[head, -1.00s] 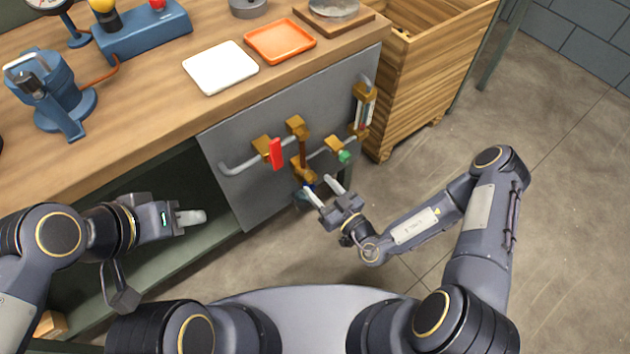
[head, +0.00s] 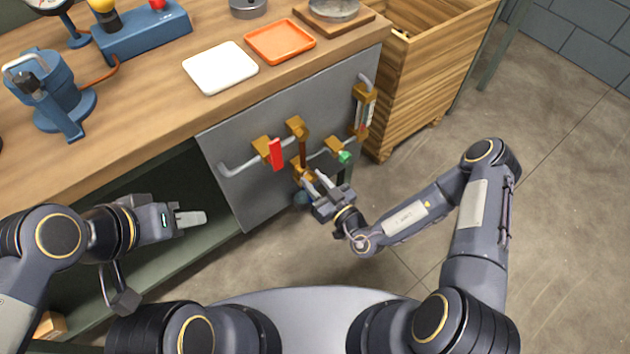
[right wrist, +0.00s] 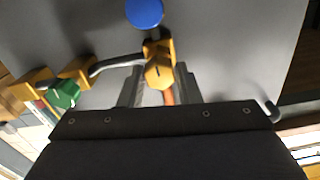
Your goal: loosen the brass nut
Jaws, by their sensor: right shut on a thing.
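The brass nut (right wrist: 158,74) is a faceted brass-coloured fitting on the pipework of the grey panel. In the head view (head: 299,173) it is small and partly covered by my right gripper. My right gripper (head: 312,181) is shut on the nut, with one finger on each side of it in the right wrist view (right wrist: 159,84). A copper-coloured pipe (right wrist: 168,97) shows between the fingers. My left gripper (head: 190,218) is away to the left, in front of the opening under the bench, touching nothing. Its finger gap is unclear.
A red lever (head: 276,154), a green knob (head: 344,157) and other brass fittings stand out from the panel (head: 230,137). A blue round knob (right wrist: 145,12) is beside the nut. A wooden crate (head: 425,75) stands right of the bench. The floor at right is clear.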

